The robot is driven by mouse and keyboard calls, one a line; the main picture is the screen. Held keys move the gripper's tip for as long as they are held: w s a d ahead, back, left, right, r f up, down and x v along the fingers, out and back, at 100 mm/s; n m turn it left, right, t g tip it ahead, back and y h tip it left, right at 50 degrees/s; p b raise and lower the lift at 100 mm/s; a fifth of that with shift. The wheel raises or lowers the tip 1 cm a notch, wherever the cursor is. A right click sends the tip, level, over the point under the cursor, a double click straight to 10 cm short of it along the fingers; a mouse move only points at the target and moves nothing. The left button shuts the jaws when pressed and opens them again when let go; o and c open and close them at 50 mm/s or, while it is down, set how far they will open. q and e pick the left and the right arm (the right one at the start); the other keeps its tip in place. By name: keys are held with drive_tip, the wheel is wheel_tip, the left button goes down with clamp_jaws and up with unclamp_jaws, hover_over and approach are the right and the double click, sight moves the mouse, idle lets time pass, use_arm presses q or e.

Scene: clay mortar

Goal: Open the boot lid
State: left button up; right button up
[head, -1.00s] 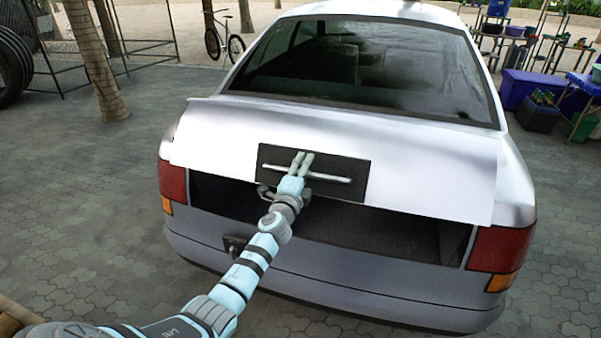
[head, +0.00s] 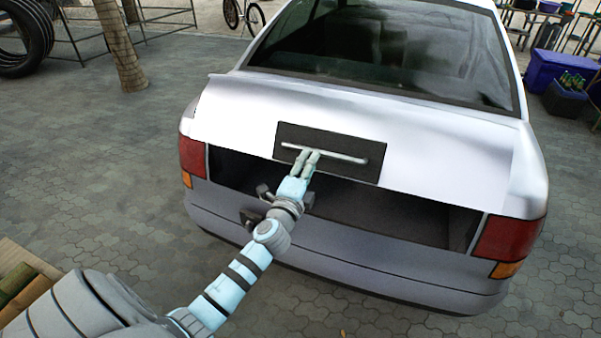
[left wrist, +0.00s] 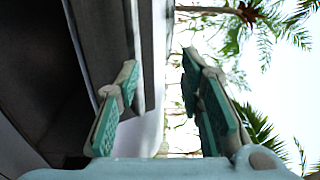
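The white boot lid (head: 440,150) of the silver car is ajar, with a dark gap below it into the boot. A dark plate (head: 285,138) on the lid carries a pale horizontal handle bar (head: 345,157). My left gripper (head: 309,156) is at the plate, its fingertips at the bar's lower side; contact is unclear. In the left wrist view the two fingers of the left gripper (left wrist: 160,75) stand apart with nothing clearly held between them. The lid edge (left wrist: 146,55) runs beside the left finger there. My right gripper is out of view.
The dark boot interior (head: 400,218) shows below the lid. The bumper (head: 350,265) stands below the opening. Paved ground (head: 110,170) is free left of the car. A blue bin (head: 560,72) stands at the far right.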

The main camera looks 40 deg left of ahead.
use_arm(q)
drive_tip(key=s+d+r, duration=0.1)
drive_tip(key=s, duration=0.4)
drive_tip(key=shift+s+d+r, duration=0.25)
drive_tip(key=shift+s+r, duration=0.05)
drive_tip(key=shift+s, duration=0.05)
